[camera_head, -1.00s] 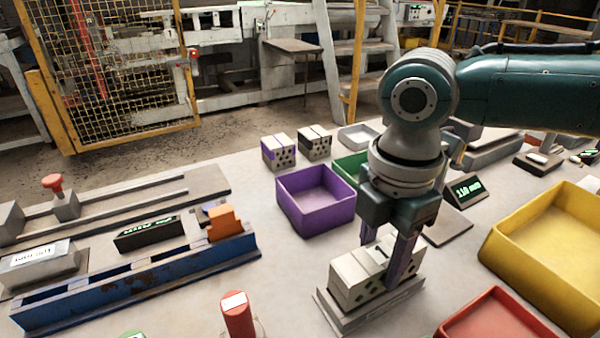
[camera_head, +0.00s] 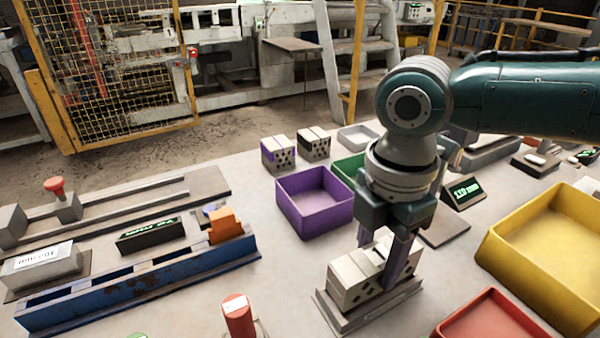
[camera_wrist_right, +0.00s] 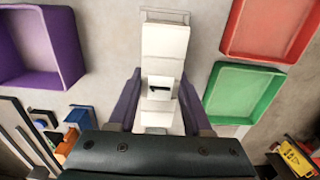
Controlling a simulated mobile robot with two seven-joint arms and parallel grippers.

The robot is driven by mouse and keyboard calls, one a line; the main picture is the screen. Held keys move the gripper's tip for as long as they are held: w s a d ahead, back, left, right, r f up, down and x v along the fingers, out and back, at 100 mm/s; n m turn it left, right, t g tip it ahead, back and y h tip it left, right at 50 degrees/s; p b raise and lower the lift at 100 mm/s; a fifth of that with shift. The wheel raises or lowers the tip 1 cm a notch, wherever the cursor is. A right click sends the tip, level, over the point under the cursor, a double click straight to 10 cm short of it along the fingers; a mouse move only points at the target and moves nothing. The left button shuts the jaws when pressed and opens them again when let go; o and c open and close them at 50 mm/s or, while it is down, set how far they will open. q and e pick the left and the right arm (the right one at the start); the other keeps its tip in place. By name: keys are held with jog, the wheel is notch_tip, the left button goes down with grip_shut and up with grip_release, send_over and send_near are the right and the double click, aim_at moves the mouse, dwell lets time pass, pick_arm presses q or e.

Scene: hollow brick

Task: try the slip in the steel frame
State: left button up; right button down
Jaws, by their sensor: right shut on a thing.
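My right gripper (camera_head: 382,262) points down over a pale hollow brick (camera_head: 348,292) with dark holes in its side. The brick rests on a grey metal base (camera_head: 388,305). The purple fingers straddle the pale block and are shut on it. In the right wrist view the right gripper (camera_wrist_right: 158,104) has one finger on each side of the pale block (camera_wrist_right: 164,45), which has a dark mark between the fingers. The fingers hide part of the block. I cannot tell which piece is the slip or whether the grey base is the steel frame. My left gripper is not in view.
A purple bin (camera_head: 316,226), a green bin (camera_head: 348,168), a red bin (camera_head: 462,325) and a yellow bin (camera_head: 500,262) surround the base. Two hollow bricks (camera_head: 278,155) stand behind. A blue rail (camera_head: 140,287) lies left, and a red cylinder (camera_head: 238,320) stands in front.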

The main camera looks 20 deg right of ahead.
aim_at(378, 254)
dwell(0.3)
dwell(0.4)
jog(key=shift+f, duration=0.3)
dwell(0.4)
dwell(0.5)
jog(key=shift+c, duration=1.2)
grip_release()
notch_tip(378, 254, up, 10)
jog(key=shift+p, duration=0.75)
